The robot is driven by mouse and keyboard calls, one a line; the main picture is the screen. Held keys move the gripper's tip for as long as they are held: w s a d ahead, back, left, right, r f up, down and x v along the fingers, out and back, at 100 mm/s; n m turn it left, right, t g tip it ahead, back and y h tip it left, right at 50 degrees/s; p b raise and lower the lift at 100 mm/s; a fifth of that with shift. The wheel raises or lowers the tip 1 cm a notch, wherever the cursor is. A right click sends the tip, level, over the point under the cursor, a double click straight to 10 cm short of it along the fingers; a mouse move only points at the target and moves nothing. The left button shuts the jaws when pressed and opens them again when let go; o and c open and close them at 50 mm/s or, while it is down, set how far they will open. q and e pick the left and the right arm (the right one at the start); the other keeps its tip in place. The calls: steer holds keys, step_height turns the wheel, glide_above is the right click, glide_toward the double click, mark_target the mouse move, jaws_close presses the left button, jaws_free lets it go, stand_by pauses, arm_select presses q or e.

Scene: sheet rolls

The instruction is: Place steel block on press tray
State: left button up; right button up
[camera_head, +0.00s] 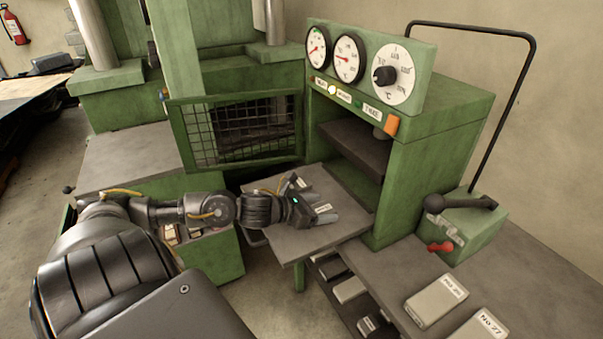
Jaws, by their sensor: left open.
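The press tray (285,245) is a flat grey plate sticking out from the open front of the green press. My left gripper (313,200) is over the tray, its two fingers spread apart and pointing towards the press opening. Small white labels show at the fingers; I cannot tell whether they are on the fingers or on something beneath. No block is clearly visible between the fingers. One labelled steel block (431,306) lies on the grey bench at the lower right, and a second labelled block (478,331) is cut by the bottom edge. My right gripper is not in view.
The green press (440,155) has gauges on top and a dark inner shelf (357,151). More blocks (349,289) lie on a rack below the tray. A mesh door (240,132) stands open behind my arm. A lever box (465,225) stands right of the press.

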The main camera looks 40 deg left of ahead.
mark_target(324, 208)
arm_select(q)
steer(key=v, duration=0.4)
steer(key=shift+s+f, duration=0.1)
steer(key=shift+f, duration=0.1)
steer(key=shift+p+v, duration=0.4)
steer(key=shift+v, duration=1.05)
steer(key=p+v, duration=0.1)
steer(key=v, duration=0.1)
steer(key=shift+s+r+p, duration=0.2)
steer(key=shift+r+p, duration=0.15)
steer(key=shift+p, duration=0.05)
steer(key=shift+p+v, duration=0.4)
steer(key=shift+v, duration=0.6)
steer(key=shift+f, duration=0.1)
